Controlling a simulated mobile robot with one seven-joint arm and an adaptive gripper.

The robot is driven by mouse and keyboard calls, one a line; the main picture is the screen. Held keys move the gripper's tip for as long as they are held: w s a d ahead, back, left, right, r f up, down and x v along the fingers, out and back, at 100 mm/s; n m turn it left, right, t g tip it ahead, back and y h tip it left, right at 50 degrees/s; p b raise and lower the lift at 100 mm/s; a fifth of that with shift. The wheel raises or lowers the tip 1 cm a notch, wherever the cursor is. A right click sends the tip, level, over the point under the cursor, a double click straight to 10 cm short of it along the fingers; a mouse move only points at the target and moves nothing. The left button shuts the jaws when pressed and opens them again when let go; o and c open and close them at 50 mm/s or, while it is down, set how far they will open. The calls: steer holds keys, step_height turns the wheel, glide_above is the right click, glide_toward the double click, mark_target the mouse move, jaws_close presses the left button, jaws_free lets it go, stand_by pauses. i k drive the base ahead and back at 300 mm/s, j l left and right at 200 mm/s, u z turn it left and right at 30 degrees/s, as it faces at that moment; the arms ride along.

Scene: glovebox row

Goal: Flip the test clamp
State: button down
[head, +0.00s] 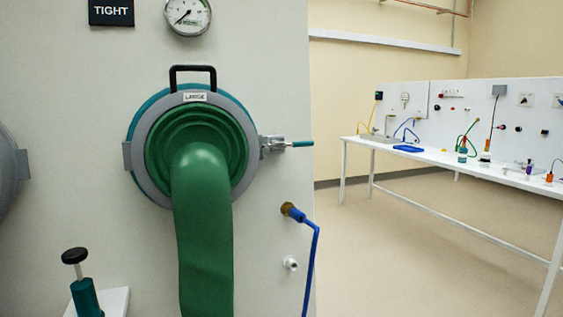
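A metal clamp (272,145) with a teal handle (302,144) sits at the right edge of a round port ring (137,115) on the pale panel. The handle points to the right, about level. The port has a black handle (193,69) on top and a small label (195,97) that seems to read "LARGE". A green glove or sleeve (203,240) hangs down from the port's middle. I cannot tell from any label whether this clamp is the test clamp. My gripper is not in view.
A blue hose (313,265) plugs into a brass fitting (288,209) below the clamp, above a white nozzle (291,263). A teal device with a black knob (75,256) stands at the lower left. A gauge (187,15) is above. The floor (390,235) at right is clear before a white bench (460,165).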

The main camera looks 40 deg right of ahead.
mark_target(301, 143)
steer(key=z, duration=0.4)
steer(key=k+l+z, duration=0.1)
steer(key=z, duration=0.3)
steer(key=l+z, duration=0.1)
steer(key=z, duration=0.3)
steer(key=k+l+z, duration=0.1)
steer(key=z, duration=0.35)
steer(key=i+j, duration=0.25)
steer(key=j, duration=0.15)
